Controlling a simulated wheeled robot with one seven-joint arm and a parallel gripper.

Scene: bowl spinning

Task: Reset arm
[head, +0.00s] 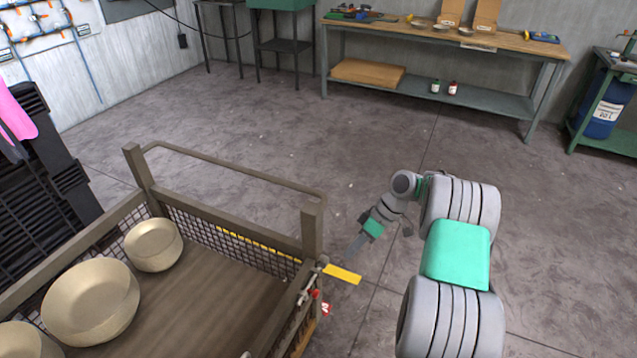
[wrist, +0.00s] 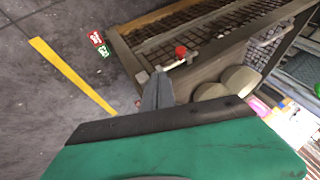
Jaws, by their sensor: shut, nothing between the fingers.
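The cart (head: 312,232) also shows beyond the fingers in the wrist view (wrist: 122,50). I cannot tell the exact gap between the fingers and the cart.
Beige bowls stand in the cart: a small one (head: 153,245), a large one (head: 90,302) and one cut off at the lower left (head: 25,342). Black stacked crates (head: 45,160) stand at left. A workbench (head: 440,38) lines the back wall. The middle floor (head: 260,125) is clear.

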